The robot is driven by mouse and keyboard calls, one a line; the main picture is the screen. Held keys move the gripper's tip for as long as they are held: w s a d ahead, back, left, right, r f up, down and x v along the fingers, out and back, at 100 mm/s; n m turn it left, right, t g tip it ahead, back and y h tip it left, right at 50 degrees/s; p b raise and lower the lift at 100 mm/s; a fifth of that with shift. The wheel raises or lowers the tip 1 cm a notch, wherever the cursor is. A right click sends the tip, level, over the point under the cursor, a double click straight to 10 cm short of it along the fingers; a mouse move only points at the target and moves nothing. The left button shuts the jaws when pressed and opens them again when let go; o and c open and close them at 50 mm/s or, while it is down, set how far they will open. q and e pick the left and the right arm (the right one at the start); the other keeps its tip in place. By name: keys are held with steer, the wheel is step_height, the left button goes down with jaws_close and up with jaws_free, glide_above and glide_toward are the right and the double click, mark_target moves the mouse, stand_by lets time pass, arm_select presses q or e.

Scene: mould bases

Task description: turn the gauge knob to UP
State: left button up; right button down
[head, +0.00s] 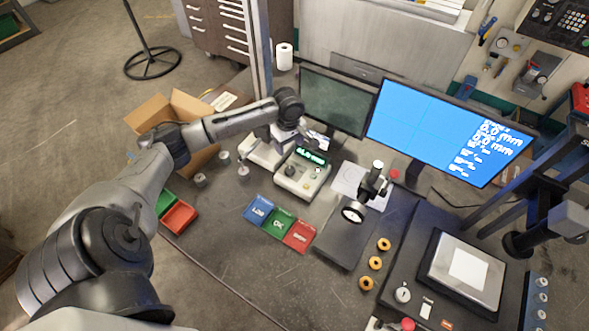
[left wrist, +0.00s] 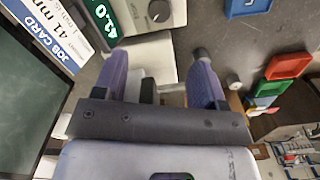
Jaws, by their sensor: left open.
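The gauge (head: 312,182) is a pale box with a lit green display (head: 312,156), standing mid-bench in the head view. Its dark round knob (head: 291,170) is on the front face. In the left wrist view the knob (left wrist: 160,10) appears grey at the top edge, beside the green display (left wrist: 103,20). My left gripper (head: 290,137) is just behind the gauge in the head view. In the left wrist view its purple fingers (left wrist: 157,65) are open and apart from the knob, with pale equipment showing between them. The knob's pointer setting is too small to read. My right gripper is not visible.
Blue, green and red trays (head: 280,223) lie in front of the gauge. A dark monitor (head: 335,98) and a lit blue monitor (head: 440,130) stand behind. A job card (left wrist: 45,35) lies near the gauge. A cardboard box (head: 170,110) and red bin (head: 180,217) are left.

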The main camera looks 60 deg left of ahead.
mark_target(290, 169)
arm_select(q)
steer(key=shift+n, duration=0.6)
step_height(290, 169, down, 14)
steer(key=shift+r, duration=0.1)
steer(key=shift+c, duration=0.4)
